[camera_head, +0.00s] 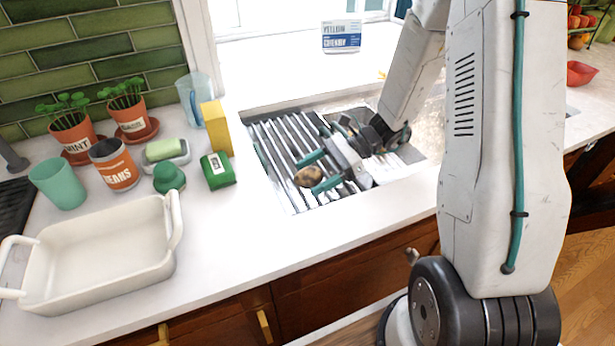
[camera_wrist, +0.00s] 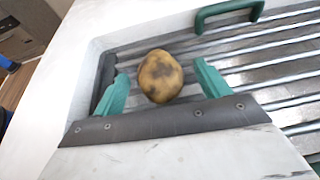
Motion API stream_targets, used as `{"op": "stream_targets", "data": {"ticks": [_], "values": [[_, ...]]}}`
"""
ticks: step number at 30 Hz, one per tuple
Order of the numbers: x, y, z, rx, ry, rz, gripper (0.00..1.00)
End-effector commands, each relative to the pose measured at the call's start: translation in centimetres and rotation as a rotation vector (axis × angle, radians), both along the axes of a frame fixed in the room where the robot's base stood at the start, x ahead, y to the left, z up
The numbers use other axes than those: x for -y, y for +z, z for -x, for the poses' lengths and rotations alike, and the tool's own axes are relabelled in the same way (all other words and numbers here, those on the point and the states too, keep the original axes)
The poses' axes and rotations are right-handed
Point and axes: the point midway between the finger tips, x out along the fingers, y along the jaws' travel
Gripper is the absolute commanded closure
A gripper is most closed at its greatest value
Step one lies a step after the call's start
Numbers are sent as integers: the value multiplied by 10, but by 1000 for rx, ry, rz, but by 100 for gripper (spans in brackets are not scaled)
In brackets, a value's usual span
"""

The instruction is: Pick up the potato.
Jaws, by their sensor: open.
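The potato (camera_head: 307,177) is brown with dark patches and lies over the ribbed metal rack in the sink opening. In the wrist view the potato (camera_wrist: 160,76) sits between and a little beyond the two teal fingertips, with a gap on each side. My gripper (camera_head: 318,172) is open, its teal fingers on either side of the potato in the head view. My gripper also shows in the wrist view (camera_wrist: 162,85). I cannot tell how far above the rack the fingers are.
The ribbed rack (camera_head: 275,150) lies in the counter opening. A green box (camera_head: 217,171), a yellow box (camera_head: 216,127), a teal cup (camera_head: 57,184), a beans can (camera_head: 113,165) and a white baking dish (camera_head: 100,262) stand on the left. The front counter strip is clear.

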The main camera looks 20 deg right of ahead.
Motion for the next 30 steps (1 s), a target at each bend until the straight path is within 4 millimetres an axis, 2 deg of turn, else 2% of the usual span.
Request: {"op": "stream_targets", "data": {"ticks": [7,8,12,13,23,26,30], "values": [[-2,-1,0,0,-1,0,25],[-2,-1,0,0,-1,0,30],[-2,-1,0,0,-1,0,69],[-2,-1,0,0,-1,0,76],[-1,2,0,1,-1,0,76],[-1,8,0,3,0,0,76],[-1,28,0,5,0,1,76]]}}
